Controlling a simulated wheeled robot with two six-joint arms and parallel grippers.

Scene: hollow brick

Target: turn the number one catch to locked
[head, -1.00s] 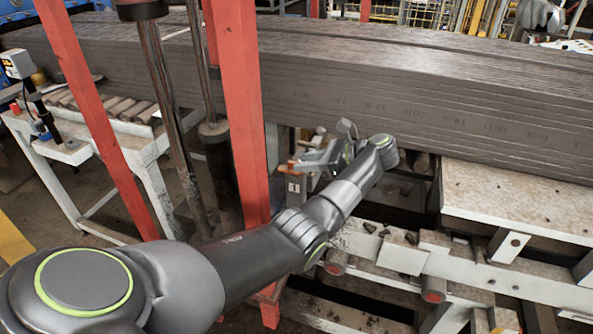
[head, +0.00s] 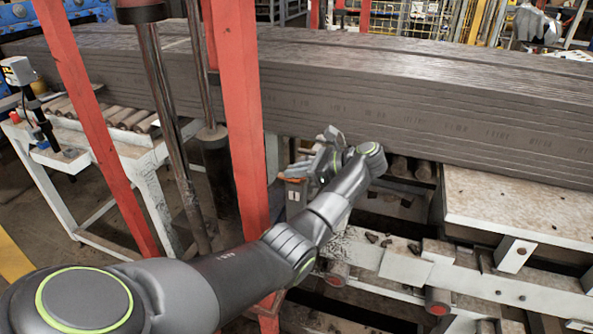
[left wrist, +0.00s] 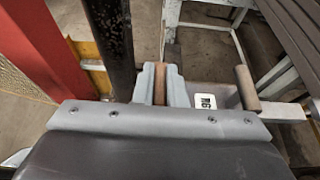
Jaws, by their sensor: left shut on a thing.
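My left gripper (head: 307,168) is beside the red post, in front of the long grey brick stack. In the left wrist view its two pale grey fingers (left wrist: 160,86) are shut on a narrow brown bar, the catch handle (left wrist: 160,84). The handle's brown end (head: 294,180) also shows in the head view, just left of the fingers. A small white label (left wrist: 205,102) sits right of the fingers; its mark is too small to read surely. The catch's pivot and most of its body are hidden. My right gripper is not in view.
The red post (head: 240,120) and dark rods stand close left of my left gripper. The grey stack (head: 420,110) runs behind it. A white metal frame (head: 405,265) with loose bits lies to the right. A roller stand (head: 135,150) is at the left.

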